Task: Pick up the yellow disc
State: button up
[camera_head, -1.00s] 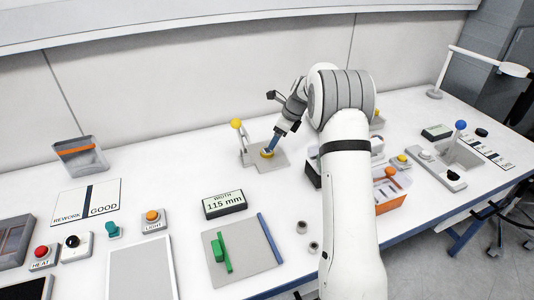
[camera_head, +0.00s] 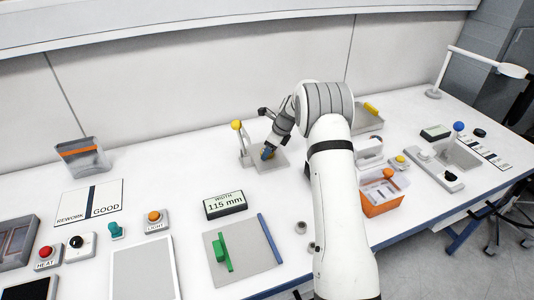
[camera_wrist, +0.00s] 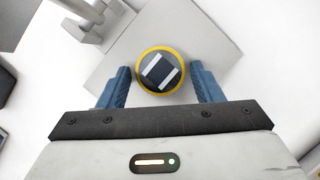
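The yellow disc (camera_wrist: 160,72) shows in the wrist view as a yellow rim around a dark top with two pale bars. It sits on a grey plate (camera_wrist: 207,43). My gripper (camera_wrist: 160,79) is open, with one blue finger to the left of the disc and one to the right, and gaps on both sides. I cannot tell the fingertips' exact height against the disc. In the head view my gripper (camera_head: 268,153) is over the grey plate (camera_head: 276,164) and hides most of the disc.
A post with a yellow ball (camera_head: 236,125) stands just left of the plate. A width display (camera_head: 225,204) is nearer the front. An orange bin (camera_head: 381,202) and a grey tray (camera_head: 369,121) are to the right. The table between plate and display is clear.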

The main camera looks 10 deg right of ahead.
jog(key=c, duration=0.8)
